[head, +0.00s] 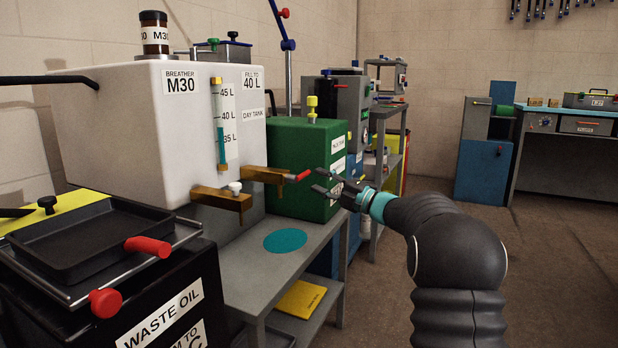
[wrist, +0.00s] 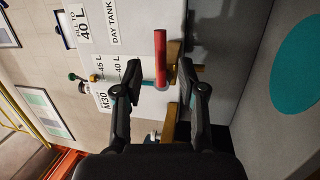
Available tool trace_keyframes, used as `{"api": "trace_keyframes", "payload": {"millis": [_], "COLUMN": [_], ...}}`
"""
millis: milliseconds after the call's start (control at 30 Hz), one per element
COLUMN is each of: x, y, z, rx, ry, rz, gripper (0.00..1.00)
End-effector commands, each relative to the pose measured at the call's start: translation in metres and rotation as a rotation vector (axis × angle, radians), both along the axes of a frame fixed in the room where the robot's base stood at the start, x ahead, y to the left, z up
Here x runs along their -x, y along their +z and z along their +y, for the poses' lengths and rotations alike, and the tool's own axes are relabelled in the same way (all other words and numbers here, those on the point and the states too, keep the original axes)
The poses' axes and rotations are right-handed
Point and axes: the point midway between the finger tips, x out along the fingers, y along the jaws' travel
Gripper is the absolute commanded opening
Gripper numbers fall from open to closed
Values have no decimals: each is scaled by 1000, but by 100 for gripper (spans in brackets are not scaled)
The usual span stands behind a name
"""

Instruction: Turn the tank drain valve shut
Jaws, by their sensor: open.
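The day tank (head: 150,140) is a pale box with a sight gauge on its front. A brass valve (head: 262,174) low on its right side carries a lever with a red handle (head: 299,176), which points right, towards my gripper. Another brass fitting (head: 222,200) with a white knob sits to its left. My gripper (head: 316,179) is open and empty, with its fingertips close to the handle's end. In the wrist view the red handle (wrist: 160,55) appears between the two spread fingers (wrist: 168,80). I cannot tell whether either finger touches it.
A grey bench (head: 245,265) under the valves bears a teal disc (head: 285,240). A green tank (head: 300,150) stands close behind my gripper. A black waste oil container (head: 110,290) with a tray and red handles is at the front left. The floor at right is open.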

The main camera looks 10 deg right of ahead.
Motion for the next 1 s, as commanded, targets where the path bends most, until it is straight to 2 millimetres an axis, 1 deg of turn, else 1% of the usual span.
{"api": "trace_keyframes", "payload": {"millis": [33,200,433,833,933,1000], "x": [7,27,40,42,33,22], "y": [-2,-7,-12,-12,-18,-23], "z": [-8,-28,-41,-42,-50,-62], "rx": [-1,0,0,-6,-13,-32], "ry": [-2,-3,-1,2,-42,-113], "rz": [1,0,0,6,50,97], "gripper": [40,40,40,40,40,40]}}
